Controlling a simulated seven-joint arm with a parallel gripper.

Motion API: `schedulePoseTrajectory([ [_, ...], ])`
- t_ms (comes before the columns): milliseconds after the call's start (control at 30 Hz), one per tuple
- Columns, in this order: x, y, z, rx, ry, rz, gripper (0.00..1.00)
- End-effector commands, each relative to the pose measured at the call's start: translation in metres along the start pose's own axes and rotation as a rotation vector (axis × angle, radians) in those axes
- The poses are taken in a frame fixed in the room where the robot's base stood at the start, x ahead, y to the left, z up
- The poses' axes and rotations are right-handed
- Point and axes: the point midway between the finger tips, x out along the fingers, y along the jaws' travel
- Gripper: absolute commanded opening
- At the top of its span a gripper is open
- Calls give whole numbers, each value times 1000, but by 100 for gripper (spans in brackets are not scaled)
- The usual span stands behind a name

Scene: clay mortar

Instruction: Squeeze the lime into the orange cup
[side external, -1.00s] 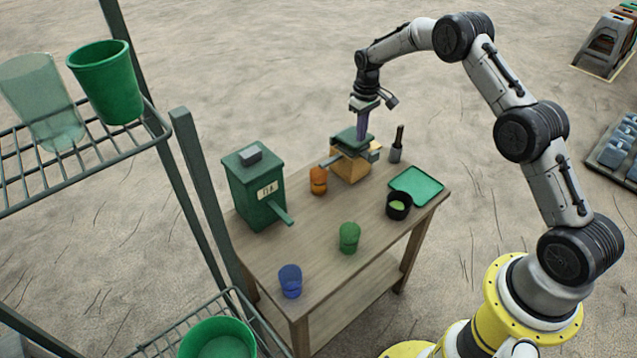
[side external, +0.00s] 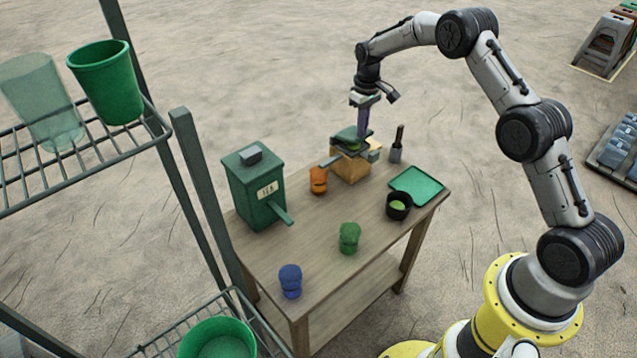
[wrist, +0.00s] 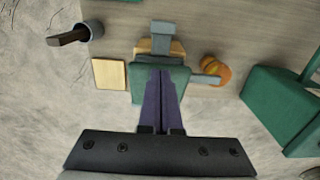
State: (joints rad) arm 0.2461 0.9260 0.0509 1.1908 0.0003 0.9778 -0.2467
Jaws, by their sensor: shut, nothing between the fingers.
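The orange cup (side external: 318,181) stands on the table just left of a wooden press block (side external: 350,170); an orange rounded form also shows in the wrist view (wrist: 214,70). The press has a green top plate (side external: 346,134) and a grey spout pointing at the cup. A bright green patch, perhaps the lime (side external: 353,145), shows between the press plates. My gripper (side external: 361,134), with purple fingers, is shut and empty, pointing down at the press's green plate. In the wrist view the fingers (wrist: 161,74) lie over the plate; contact cannot be told.
A green box dispenser (side external: 259,188) stands left of the cup. A green cup (side external: 349,238) and a blue cup (side external: 290,281) stand nearer. A black bowl (side external: 398,212), green tray (side external: 430,188) and grey pot with a dark handle (side external: 396,153) are right. Mid-table is mostly clear.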

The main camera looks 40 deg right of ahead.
Motion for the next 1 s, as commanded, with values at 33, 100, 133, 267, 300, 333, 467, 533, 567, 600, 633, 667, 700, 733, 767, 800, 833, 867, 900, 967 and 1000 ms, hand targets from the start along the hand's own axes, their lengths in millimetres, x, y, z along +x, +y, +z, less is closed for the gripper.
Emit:
schedulePoseTrajectory([
  [33, -4, 0, 0, 0, 1, 0, 0],
  [100, -10, 0, 0, 0, 2, 1, 0],
  [133, -12, 0, 0, 0, 2, 1, 0],
  [267, -22, 0, -1, 0, 3, 1, 0],
  [300, -26, 0, -1, 0, 4, 1, 0],
  [333, -28, 0, -1, 0, 5, 2, 0],
  [467, -37, 0, -1, 0, 4, 1, 0],
  [533, -42, 0, -1, 0, 5, 2, 0],
  [567, -45, 0, -1, 0, 6, 2, 0],
  [600, -48, 0, -1, 0, 5, 2, 0],
  [633, -50, 0, -1, 0, 5, 1, 0],
  [667, -52, 0, -1, 0, 5, 1, 0],
  [700, -54, 0, -1, 0, 5, 2, 0],
  [733, -56, 0, -1, 0, 5, 2, 0],
  [767, -58, 0, -1, 0, 5, 2, 0],
  [800, -59, 0, -1, 0, 4, 1, 0],
  [833, -60, 0, -1, 0, 4, 1, 0],
  [867, -60, 0, -1, 0, 3, 1, 0],
  [900, -61, 0, 0, 0, 3, 1, 0],
  [967, -61, 0, 0, 0, 3, 1, 0],
  [1000, -61, 0, 0, 0, 3, 1, 0],
])
